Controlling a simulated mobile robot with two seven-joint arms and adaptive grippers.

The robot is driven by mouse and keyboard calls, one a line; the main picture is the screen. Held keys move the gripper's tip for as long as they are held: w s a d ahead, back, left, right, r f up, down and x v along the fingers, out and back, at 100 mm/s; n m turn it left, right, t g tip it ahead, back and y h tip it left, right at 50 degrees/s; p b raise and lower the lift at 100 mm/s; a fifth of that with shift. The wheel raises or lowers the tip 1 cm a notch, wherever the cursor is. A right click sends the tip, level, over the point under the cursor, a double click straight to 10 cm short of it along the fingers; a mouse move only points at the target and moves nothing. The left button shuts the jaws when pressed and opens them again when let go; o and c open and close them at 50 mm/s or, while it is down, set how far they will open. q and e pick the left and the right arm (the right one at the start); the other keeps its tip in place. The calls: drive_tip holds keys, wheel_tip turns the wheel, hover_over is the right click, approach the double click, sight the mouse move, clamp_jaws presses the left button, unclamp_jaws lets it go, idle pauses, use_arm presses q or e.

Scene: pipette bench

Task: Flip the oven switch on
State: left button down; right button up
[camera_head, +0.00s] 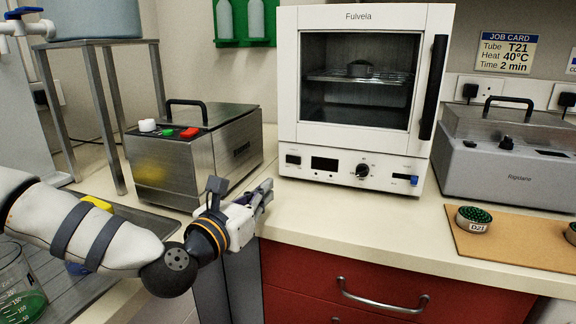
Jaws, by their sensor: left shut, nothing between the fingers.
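The white Fulvela oven (436,80) stands on the bench with its glass door closed. A wire rack inside carries a small dark round item. Its lower panel has a dark rocker switch (293,160) at left, a blank display (324,164), a dark knob (363,171) and a small blue piece (414,181) beside a dark strip at right. I cannot tell which way any switch is set. My left gripper (263,194) is shut and empty, near the bench's front edge, left of and below the oven panel, apart from it. My right gripper is not in view.
A steel bath (160,172) with red, green and white controls stands left of the oven. A grey Rigistane unit (505,173) stands at right. A tan board (500,246) holds a D21 tube rack (473,219). The counter before the oven is clear.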

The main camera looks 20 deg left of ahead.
sight(293, 160)
use_arm(q)
drive_tip(key=shift+s+d+r, duration=0.1)
drive_tip(key=shift+s+r, duration=0.1)
drive_tip(key=shift+s, duration=0.15)
drive_tip(key=shift+w+f, duration=0.15)
drive_tip(key=shift+w, duration=0.25)
drive_tip(key=w, duration=0.4)
drive_tip(key=w+d, duration=0.1)
drive_tip(key=w, duration=0.3)
drive_tip(key=w+d+b, duration=0.1)
drive_tip(key=w, duration=0.4)
drive_tip(key=shift+w+d, duration=0.1)
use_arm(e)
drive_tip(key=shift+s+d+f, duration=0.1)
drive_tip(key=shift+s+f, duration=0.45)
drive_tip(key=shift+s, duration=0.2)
